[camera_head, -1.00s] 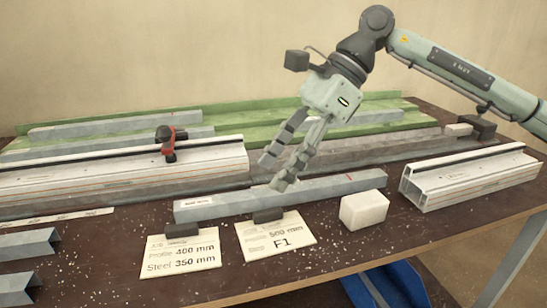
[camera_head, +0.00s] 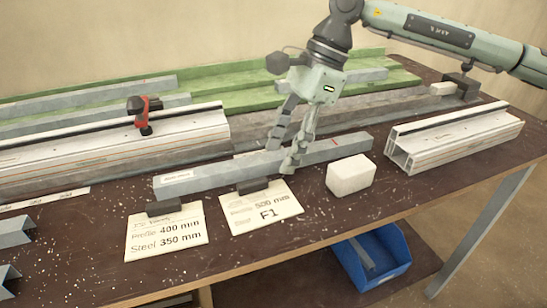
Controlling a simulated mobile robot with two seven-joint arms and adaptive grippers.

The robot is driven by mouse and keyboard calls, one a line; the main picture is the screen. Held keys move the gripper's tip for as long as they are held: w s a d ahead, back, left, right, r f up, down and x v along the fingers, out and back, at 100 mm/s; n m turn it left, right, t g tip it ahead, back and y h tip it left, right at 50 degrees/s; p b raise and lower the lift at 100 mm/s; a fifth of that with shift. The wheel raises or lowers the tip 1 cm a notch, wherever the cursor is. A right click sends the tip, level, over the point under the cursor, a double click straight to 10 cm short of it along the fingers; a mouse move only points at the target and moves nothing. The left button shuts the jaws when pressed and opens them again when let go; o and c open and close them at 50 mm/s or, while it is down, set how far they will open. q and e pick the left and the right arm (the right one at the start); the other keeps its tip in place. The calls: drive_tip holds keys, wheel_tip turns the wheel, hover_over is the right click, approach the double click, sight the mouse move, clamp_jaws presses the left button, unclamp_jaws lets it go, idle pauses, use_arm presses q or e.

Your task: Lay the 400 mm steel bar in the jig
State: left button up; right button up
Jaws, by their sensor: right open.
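A long grey steel bar (camera_head: 225,173) with a small label at its left end lies on the bench in front of the profiles; its length cannot be read. My right gripper (camera_head: 281,160) is open and points down at this bar. Its fingers are at the bar's far and near sides, near mid-length; contact cannot be told. A white slotted profile (camera_head: 70,160) with a red-and-black clamp (camera_head: 144,114) lies at left. A grey channel (camera_head: 345,127) continues to its right; which part is the jig is not clear. My left gripper is out of view.
Green racks (camera_head: 215,97) with more grey bars stand behind. Two cards (camera_head: 166,234) (camera_head: 262,208) held by dark blocks and a white block (camera_head: 350,176) lie in front. A white profile (camera_head: 455,140) lies at right. A blue bin (camera_head: 375,258) is below the bench.

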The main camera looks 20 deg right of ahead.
clamp_jaws()
drive_tip(key=shift+r, duration=0.1)
idle(0.4)
